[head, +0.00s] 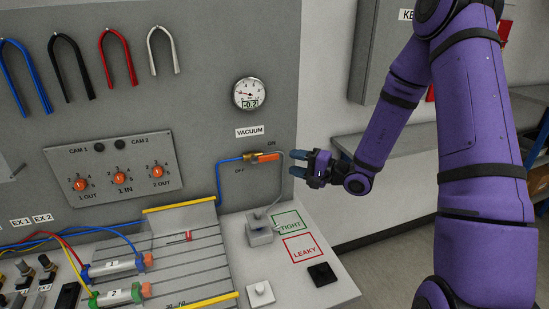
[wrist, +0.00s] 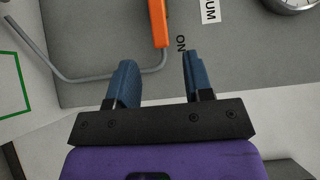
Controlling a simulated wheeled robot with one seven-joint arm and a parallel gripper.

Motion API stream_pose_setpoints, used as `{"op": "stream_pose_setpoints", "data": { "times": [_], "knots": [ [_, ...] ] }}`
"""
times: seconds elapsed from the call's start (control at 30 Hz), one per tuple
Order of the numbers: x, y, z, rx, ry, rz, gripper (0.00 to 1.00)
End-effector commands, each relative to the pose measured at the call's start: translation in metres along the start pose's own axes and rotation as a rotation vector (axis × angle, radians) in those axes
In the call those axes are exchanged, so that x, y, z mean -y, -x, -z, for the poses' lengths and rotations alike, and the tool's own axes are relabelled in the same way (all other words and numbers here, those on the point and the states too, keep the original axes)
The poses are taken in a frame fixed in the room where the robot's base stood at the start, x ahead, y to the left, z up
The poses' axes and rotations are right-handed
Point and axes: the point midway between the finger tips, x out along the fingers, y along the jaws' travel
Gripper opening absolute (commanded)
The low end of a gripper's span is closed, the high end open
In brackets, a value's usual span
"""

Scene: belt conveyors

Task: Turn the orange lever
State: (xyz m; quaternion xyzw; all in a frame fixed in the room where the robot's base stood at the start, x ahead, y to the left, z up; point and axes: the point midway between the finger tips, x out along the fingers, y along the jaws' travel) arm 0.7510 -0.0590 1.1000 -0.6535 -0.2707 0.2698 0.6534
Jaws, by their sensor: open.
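The orange lever (head: 266,157) is on a brass valve under the VACUUM label on the grey panel, with a blue tube on its left and a grey tube on its right. It lies roughly level, pointing right. In the wrist view the lever (wrist: 158,22) shows at the top, its end near the word ON, ahead of the gap between my fingers. My gripper (head: 298,165) is just right of the lever in the head view. Its two blue fingers (wrist: 158,82) are apart with nothing between them. No contact with the lever shows.
A round gauge (head: 249,93) is above the valve. The grey bent tube (wrist: 80,77) runs close to my left finger in the wrist view. Below are a small grey block (head: 260,235) and the TIGHT (head: 289,222) and LEAKY (head: 303,248) squares.

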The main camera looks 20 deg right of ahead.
Motion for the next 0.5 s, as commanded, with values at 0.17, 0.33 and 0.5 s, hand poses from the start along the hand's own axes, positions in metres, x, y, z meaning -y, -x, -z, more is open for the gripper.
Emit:
{"op": "stream_pose_setpoints", "data": {
  "times": [0.17,0.33,0.5],
  "knots": [
    [0.0,-0.033,-0.001,0.003,0.0,0.0,0.47],
    [0.0,-0.057,-0.001,0.003,-0.001,0.0,0.47],
    [0.0,-0.07,0.0,0.001,-0.001,0.0,0.47]
  ]
}}
